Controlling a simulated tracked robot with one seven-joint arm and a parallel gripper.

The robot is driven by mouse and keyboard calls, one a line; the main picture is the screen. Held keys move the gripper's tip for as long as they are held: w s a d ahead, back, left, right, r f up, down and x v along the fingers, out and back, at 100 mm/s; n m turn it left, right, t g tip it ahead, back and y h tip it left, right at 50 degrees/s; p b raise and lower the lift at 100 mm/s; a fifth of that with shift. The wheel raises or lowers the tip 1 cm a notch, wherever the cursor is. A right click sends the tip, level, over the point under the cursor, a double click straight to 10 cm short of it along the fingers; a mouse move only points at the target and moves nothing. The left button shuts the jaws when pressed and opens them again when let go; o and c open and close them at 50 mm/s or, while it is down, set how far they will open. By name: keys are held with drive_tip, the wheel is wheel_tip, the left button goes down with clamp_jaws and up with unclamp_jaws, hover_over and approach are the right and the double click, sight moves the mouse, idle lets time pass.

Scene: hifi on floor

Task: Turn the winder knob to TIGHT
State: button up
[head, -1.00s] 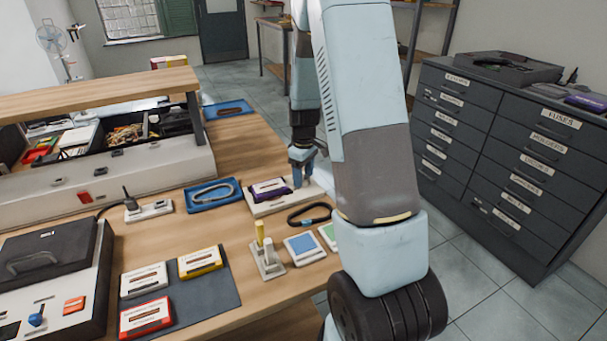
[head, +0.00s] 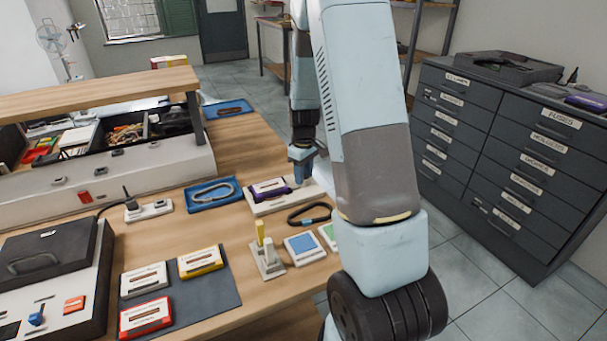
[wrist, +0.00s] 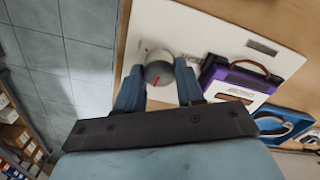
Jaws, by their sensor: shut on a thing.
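The winder is a white plate (wrist: 215,32) with a round grey knob (wrist: 158,70) near one end; the knob has a red pointer line on its top. A purple cassette (wrist: 238,75) lies on the plate beside the knob. The cassette also shows in the head view (head: 268,187), on the winder near the table's right edge. My gripper (wrist: 159,78) points down with one blue finger on each side of the knob, shut on it. I cannot read any TIGHT mark.
A blue tray (head: 213,195) with a loop stands left of the winder, and a black loop (head: 310,214) lies in front. Square pads (head: 304,246) and a small stand (head: 268,262) are nearer. Dark drawers (head: 500,160) stand right, beyond floor space.

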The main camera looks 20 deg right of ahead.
drive_tip(key=m, duration=1)
drive_tip(key=shift+m, duration=0.3)
drive_tip(key=shift+d+m, duration=0.1)
drive_tip(key=shift+m, duration=1.8)
drive_tip(key=o, duration=1)
drive_tip(key=shift+o, duration=0.2)
wheel_tip(320, 180, up, 14)
drive_tip(key=shift+f, duration=0.15)
